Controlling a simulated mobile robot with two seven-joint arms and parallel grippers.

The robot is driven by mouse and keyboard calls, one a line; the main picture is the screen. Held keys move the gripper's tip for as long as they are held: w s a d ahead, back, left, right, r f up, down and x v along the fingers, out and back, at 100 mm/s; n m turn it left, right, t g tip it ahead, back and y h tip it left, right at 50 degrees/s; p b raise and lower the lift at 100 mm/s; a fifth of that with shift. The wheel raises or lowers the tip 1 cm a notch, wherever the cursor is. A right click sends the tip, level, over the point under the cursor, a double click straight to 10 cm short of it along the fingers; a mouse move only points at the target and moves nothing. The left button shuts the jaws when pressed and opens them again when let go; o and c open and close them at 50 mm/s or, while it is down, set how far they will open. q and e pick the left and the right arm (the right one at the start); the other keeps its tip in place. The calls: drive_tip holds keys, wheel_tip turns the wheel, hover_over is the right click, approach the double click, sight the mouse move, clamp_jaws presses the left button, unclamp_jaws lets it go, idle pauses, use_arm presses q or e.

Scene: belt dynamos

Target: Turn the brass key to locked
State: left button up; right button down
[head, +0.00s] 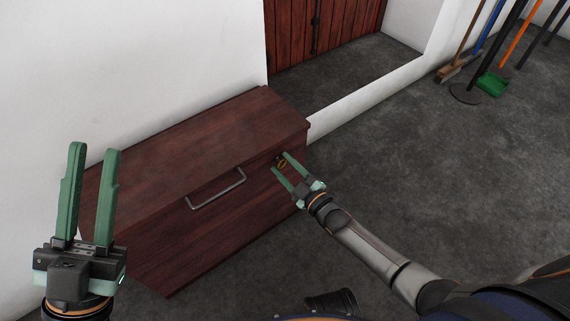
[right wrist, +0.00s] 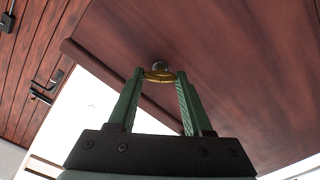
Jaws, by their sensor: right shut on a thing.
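The brass key (head: 281,163) sits in a lock on the front of a dark red wooden chest, near its right end. It also shows in the right wrist view (right wrist: 159,76), with a round metal lock piece (right wrist: 160,66) behind it. My right gripper (head: 281,162) is shut on the key, its green fingertips at the two sides of the bow. The fingers stay apart by the width of the key. My left gripper (head: 95,147) is raised at the left, open and empty, away from the key. The angle of the key in the lock is hard to tell.
The wooden chest (head: 160,150) stands against a white wall, with a metal handle (head: 216,189) on its front. A wooden door (head: 335,30) is behind. Brooms and a green dustpan (head: 492,84) stand at the upper right. The grey floor (head: 430,170) at the right is clear.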

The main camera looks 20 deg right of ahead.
drive_tip(key=n, duration=0.4)
drive_tip(key=shift+s+f+n, duration=0.1)
drive_tip(key=shift+n, duration=0.2)
drive_tip(key=n+b, duration=0.1)
drive_tip(key=n, duration=0.4)
drive_tip(key=shift+f, duration=0.1)
drive_tip(key=shift+n, duration=0.4)
drive_tip(key=shift+c, duration=1.6)
unclamp_jaws()
drive_tip(key=p+v, duration=0.4)
drive_tip(key=v, duration=0.8)
drive_tip(key=shift+s, duration=0.2)
